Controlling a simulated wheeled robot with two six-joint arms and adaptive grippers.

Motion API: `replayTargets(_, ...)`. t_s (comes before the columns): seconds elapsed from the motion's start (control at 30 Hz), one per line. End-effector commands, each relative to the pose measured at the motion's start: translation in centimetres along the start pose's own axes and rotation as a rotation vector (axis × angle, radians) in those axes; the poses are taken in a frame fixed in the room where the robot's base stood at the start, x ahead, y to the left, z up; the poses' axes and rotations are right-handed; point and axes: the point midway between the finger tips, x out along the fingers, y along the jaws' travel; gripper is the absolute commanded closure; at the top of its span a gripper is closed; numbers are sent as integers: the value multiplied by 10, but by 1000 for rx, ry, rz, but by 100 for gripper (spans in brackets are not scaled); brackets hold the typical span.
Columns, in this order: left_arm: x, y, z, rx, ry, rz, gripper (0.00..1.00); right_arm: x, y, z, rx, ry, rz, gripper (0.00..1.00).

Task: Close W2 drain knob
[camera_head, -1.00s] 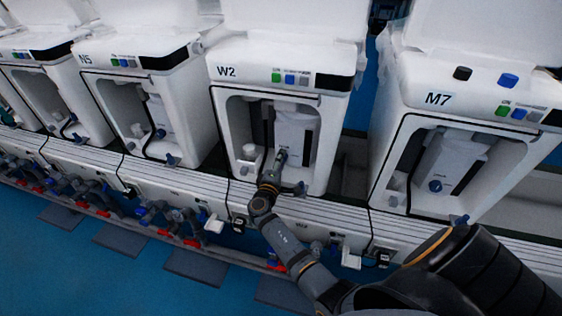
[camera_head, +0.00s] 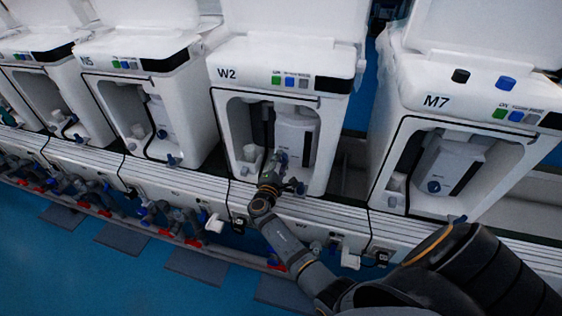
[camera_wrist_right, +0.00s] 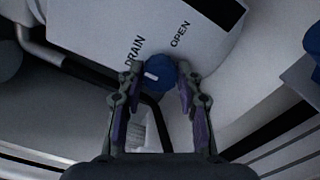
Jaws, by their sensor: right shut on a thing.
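The W2 unit (camera_head: 284,84) is the white machine in the middle of the head view, with an open front bay. Its blue drain knob (camera_wrist_right: 158,74) shows in the wrist view, with a short white mark pointing to the left. The words DRAIN (camera_wrist_right: 134,53) and OPEN (camera_wrist_right: 180,34) are printed on the panel beside the knob. My right gripper (camera_wrist_right: 160,82) is shut on the knob, one finger on each side. In the head view my right gripper (camera_head: 275,164) is inside the W2 bay and hides the knob. My left gripper is not in view.
The M7 unit (camera_head: 455,105) stands to the right and the N5 unit (camera_head: 140,75) to the left. The W2 bay walls stand close around my gripper. In the wrist view a dark hose (camera_wrist_right: 150,108) runs behind the fingers. Another blue part (camera_wrist_right: 314,45) is at the right edge.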

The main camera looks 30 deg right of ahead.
Motion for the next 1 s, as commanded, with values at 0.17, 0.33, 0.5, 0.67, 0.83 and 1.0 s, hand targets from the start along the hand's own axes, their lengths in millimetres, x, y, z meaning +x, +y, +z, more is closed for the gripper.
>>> replayTargets(0.17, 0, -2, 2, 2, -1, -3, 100, 0, -1, -1, -5, 3, -1, 96)
replayTargets(0.33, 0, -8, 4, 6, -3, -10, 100, -1, -1, -1, -4, 3, -1, 96)
replayTargets(0.5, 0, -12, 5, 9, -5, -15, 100, 0, -1, -1, -4, 2, -1, 45)
replayTargets(0.67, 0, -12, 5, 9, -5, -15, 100, 0, -1, 0, -3, 1, -1, 42)
replayTargets(0.83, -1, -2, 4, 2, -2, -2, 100, -2, -1, -1, -3, 2, -1, 42)
replayTargets(1.0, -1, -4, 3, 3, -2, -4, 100, -29, -2, -1, -1, 3, -4, 42)
